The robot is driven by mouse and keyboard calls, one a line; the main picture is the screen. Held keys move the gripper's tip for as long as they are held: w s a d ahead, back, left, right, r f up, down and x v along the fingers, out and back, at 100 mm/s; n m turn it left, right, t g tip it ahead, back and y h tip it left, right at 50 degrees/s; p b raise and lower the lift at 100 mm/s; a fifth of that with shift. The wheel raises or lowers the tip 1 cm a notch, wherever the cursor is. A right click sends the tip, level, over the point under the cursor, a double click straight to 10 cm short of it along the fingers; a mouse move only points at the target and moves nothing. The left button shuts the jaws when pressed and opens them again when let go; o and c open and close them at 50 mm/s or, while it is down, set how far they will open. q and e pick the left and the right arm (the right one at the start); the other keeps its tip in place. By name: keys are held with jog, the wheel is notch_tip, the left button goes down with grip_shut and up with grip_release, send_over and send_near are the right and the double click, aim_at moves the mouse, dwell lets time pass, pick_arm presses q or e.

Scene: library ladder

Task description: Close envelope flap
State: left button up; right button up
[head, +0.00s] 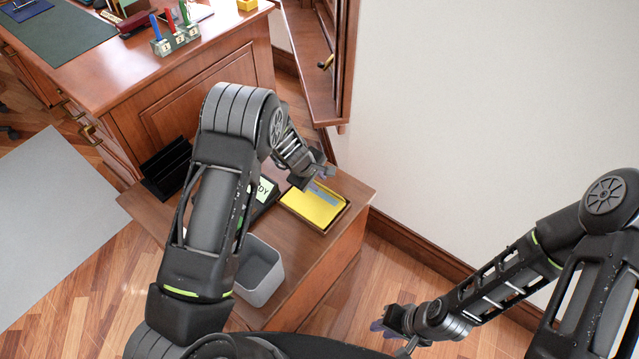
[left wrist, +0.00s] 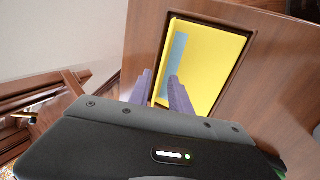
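A yellow sheet-like item (head: 312,208), perhaps the envelope, lies in a shallow dark-rimmed tray (head: 328,228) on the low wooden cabinet. A blue-grey strip (head: 322,193) lies across part of it; I cannot tell whether it is the flap. In the left wrist view the yellow item (left wrist: 214,66) and the strip (left wrist: 178,58) show beyond my fingers. My left gripper (head: 312,172) is over the far edge of the tray, its two purple fingers apart and empty in the left wrist view (left wrist: 162,85). My right gripper (head: 388,328) hangs away from the cabinet at the bottom; its opening is unclear.
A grey open bin (head: 260,268) stands on the cabinet top (head: 300,258), left of the tray. A large desk (head: 120,75) stands behind, and a white wall (head: 480,110) rises at right.

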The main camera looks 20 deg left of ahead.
pick_arm(q)
jog(key=shift+x, duration=1.5)
jog(key=shift+c, duration=0.4)
grip_shut()
